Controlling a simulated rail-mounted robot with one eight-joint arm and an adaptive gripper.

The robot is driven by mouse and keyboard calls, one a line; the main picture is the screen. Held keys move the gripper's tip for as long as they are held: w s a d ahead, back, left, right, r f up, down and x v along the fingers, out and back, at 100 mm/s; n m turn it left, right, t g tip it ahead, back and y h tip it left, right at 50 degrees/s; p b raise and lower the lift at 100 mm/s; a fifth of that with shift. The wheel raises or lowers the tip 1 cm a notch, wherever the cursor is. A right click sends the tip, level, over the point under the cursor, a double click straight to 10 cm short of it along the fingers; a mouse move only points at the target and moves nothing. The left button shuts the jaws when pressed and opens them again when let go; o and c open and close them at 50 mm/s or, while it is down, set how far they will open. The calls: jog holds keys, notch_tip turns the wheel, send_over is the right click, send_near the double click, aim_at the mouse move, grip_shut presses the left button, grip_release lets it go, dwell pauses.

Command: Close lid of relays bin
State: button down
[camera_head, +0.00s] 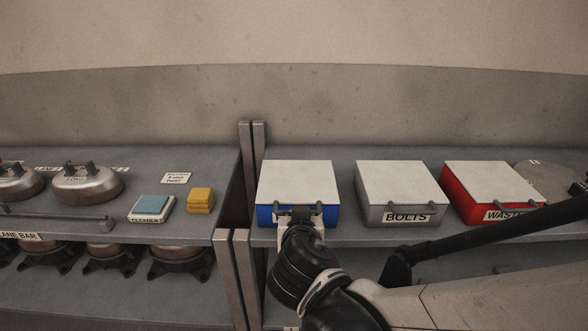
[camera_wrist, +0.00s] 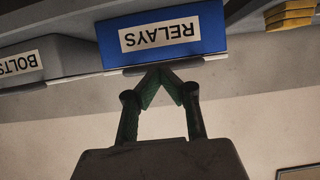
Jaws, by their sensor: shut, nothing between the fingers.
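The blue relays bin (camera_head: 266,215) stands on the right-hand shelf, left of the bolts bin. Its white lid (camera_head: 296,180) lies flat across the top in the head view. The wrist view is upside down and shows the bin's blue front (camera_wrist: 212,30) with its RELAYS label (camera_wrist: 160,36); the lid's front edge (camera_wrist: 215,58) runs along the bin. My gripper (camera_head: 298,214) is at the front of the bin, by the lid's handle. In the wrist view its fingertips (camera_wrist: 160,70) meet at the lid's front edge, with nothing between them; whether they touch it I cannot tell.
The grey bolts bin (camera_head: 402,205) and red waste bin (camera_head: 490,195) stand to the right, lids down. A metal post (camera_head: 252,180) rises just left of the relays bin. Yellow sponges (camera_head: 200,200) and a cleaner box (camera_head: 151,208) sit on the left shelf.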

jog(key=shift+f, duration=0.3)
jog(key=shift+r, duration=0.1)
jog(key=p+v, duration=0.5)
jog(key=v, duration=0.6)
jog(key=shift+s, duration=0.45)
jog(key=s+d+r+g, duration=0.2)
jog(key=d+g, duration=0.4)
jog(key=d, duration=1.1)
jog(key=shift+s+d+r, duration=0.2)
jog(key=shift+s+d, duration=0.05)
jog(key=shift+s, duration=0.3)
